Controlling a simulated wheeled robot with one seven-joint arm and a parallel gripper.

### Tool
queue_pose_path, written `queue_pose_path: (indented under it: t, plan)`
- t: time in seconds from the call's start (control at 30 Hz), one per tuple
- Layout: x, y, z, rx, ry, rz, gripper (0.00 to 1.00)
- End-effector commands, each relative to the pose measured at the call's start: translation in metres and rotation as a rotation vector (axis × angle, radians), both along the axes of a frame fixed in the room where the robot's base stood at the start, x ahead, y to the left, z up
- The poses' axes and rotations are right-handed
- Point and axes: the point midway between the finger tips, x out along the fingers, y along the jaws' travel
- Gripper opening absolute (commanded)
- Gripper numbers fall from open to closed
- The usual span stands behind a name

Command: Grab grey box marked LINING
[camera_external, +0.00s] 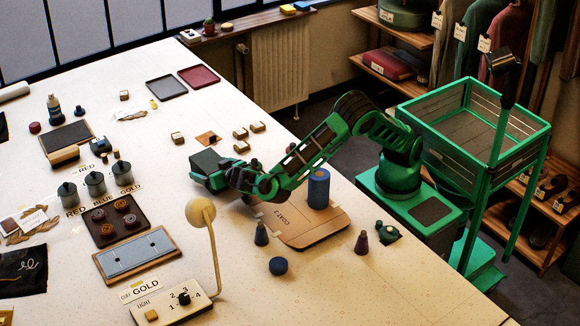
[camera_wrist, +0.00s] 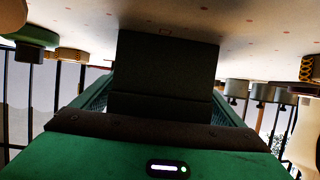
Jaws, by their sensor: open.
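A dark grey box-like block (camera_external: 208,162) shows at the end of my arm, over the middle of the table. No LINING marking is readable on it, so I cannot confirm it is the box named. My gripper (camera_external: 204,180) is open and low, right by this block. In the wrist view, which appears upside down, a dark block (camera_wrist: 165,75) fills the centre, with green finger parts of my gripper (camera_wrist: 168,108) on both sides. Whether the fingers touch the block cannot be told.
A blue cylinder (camera_external: 318,188) stands on a brown board (camera_external: 300,232) beneath my forearm. Small pale boxes (camera_external: 257,127) lie behind the gripper. Jars (camera_external: 94,184) stand to its left. A ball-topped post (camera_external: 201,211) rises in front. The far table, near the trays (camera_external: 167,87), has free room.

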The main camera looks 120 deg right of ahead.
Motion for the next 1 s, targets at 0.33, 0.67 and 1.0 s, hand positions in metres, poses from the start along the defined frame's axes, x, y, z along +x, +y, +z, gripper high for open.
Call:
queue_pose_path:
  t: [0.33, 0.67, 1.0]
  plan:
    - [0.000, 0.000, 0.001, 0.000, -0.001, 0.000, 0.42]
    - [0.000, 0.000, 0.008, 0.000, -0.003, 0.000, 0.43]
    - [-0.002, 0.018, 0.051, 0.000, -0.002, 0.003, 0.43]
